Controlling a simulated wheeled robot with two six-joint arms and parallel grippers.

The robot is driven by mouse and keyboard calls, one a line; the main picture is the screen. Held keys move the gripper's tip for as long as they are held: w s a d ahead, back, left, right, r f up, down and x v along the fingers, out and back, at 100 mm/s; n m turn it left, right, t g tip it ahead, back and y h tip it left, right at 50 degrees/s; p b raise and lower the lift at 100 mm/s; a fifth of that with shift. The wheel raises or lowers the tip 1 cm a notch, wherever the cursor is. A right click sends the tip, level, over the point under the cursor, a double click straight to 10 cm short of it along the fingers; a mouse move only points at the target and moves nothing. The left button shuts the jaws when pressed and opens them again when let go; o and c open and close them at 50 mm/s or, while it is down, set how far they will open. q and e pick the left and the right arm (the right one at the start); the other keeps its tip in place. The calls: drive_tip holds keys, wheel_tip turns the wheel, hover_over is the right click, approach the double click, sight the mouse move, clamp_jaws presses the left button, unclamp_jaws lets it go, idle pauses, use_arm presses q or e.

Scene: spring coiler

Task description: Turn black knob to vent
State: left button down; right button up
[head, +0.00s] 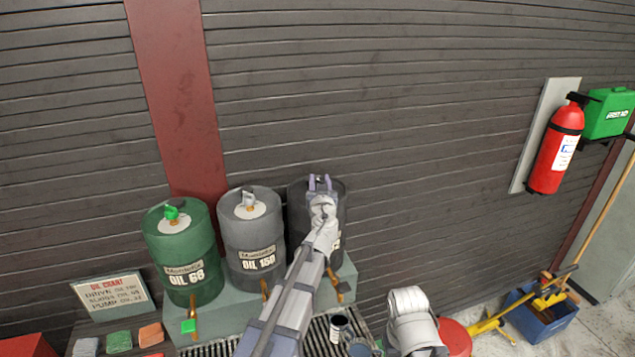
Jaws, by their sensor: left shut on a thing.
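A black drum (297,215) stands third in a row of oil drums against the wall. My left gripper (319,182) is at the top of this drum, its two fingers pointing up in the picture, on either side of something dark. It is shut on what appears to be the black knob, mostly hidden by the fingers and wrist. The knob's pointing direction and any vent mark cannot be read. My arm also covers much of the drum's front. My right gripper is not in view.
A green OIL 68 drum (183,250) with a green knob (171,212) and a grey OIL 150 drum (253,235) with a grey knob (248,199) stand to the left. Small cans (338,326) sit below on a grating. A fire extinguisher (556,148) hangs at right.

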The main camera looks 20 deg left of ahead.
use_arm(q)
drive_tip(key=m+h, duration=0.3)
drive_tip(key=h, duration=0.2)
drive_tip(key=d+m+h, duration=0.1)
drive_tip(key=m+h, duration=0.1)
drive_tip(key=h, duration=0.1)
drive_tip(key=shift+w+m+t, duration=0.1)
drive_tip(key=shift+m+t, duration=0.2)
drive_tip(key=shift+s+d+m+g+h, duration=0.1)
drive_tip(key=shift+d+m+g+h, duration=0.2)
drive_tip(key=shift+m+h, duration=0.55)
drive_tip(key=shift+s+d+m+g+h, duration=0.1)
drive_tip(key=shift+m+g+h, duration=0.35)
drive_tip(key=shift+h, duration=0.85)
drive_tip(key=shift+d+m+g+h, duration=0.15)
drive_tip(key=shift+m+g+h, duration=0.1)
drive_tip(key=shift+m+h, duration=0.65)
drive_tip(key=shift+h, duration=0.25)
drive_tip(key=shift+c, duration=2.3)
unclamp_jaws()
drive_tip(key=shift+d, duration=0.1)
drive_tip(key=shift+r, duration=0.1)
wheel_tip(320, 180, up, 10)
drive_tip(key=p, duration=1)
drive_tip(key=shift+s, duration=0.1)
